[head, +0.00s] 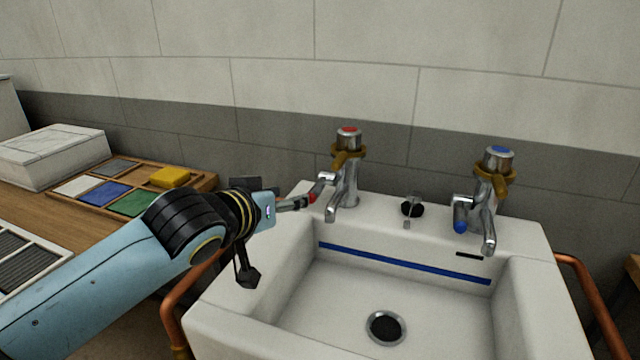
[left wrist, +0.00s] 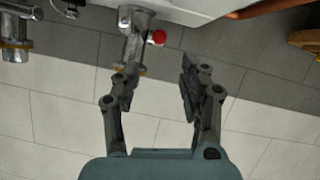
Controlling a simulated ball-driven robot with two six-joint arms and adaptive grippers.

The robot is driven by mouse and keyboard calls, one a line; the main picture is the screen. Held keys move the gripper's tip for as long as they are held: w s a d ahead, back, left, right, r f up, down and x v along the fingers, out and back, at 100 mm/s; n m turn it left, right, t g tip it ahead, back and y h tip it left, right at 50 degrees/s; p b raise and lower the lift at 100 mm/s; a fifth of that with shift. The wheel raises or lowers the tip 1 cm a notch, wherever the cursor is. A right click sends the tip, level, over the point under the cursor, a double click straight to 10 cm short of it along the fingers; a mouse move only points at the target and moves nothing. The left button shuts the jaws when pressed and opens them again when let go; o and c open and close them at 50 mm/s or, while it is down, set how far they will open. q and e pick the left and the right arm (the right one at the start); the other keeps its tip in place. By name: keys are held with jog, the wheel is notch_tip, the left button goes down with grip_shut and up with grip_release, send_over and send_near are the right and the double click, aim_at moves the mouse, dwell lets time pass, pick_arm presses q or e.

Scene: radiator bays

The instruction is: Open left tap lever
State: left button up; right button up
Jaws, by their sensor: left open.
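The left tap (head: 347,180) is chrome with a red cap and a brass collar, and stands at the sink's back left corner. Its lever (head: 322,184) points left and ends in a red tip (head: 312,198). My left gripper (head: 278,238) is open and empty, left of this lever. One finger is close to the red tip; contact cannot be told. My right gripper is not in view.
The right tap (head: 487,195) has a blue cap and a blue-tipped lever. The white sink (head: 245,325) has a drain (head: 386,328). Copper pipes (head: 585,290) flank it. A wooden bench (head: 30,210) at left holds a tray of coloured tiles and a white box (head: 55,155).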

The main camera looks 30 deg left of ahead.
aim_at(310, 193)
pick_arm(q)
jog(key=b+x, duration=0.1)
jog(key=x, duration=0.8)
jog(key=shift+w+a+r, duration=0.1)
jog(key=shift+w, duration=0.15)
jog(key=shift+w+f, duration=0.2)
jog(key=shift+w, duration=0.3)
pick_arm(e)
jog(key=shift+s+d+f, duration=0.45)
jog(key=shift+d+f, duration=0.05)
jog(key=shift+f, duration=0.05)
pick_arm(q)
jog(key=c, duration=0.9)
grip_shut()
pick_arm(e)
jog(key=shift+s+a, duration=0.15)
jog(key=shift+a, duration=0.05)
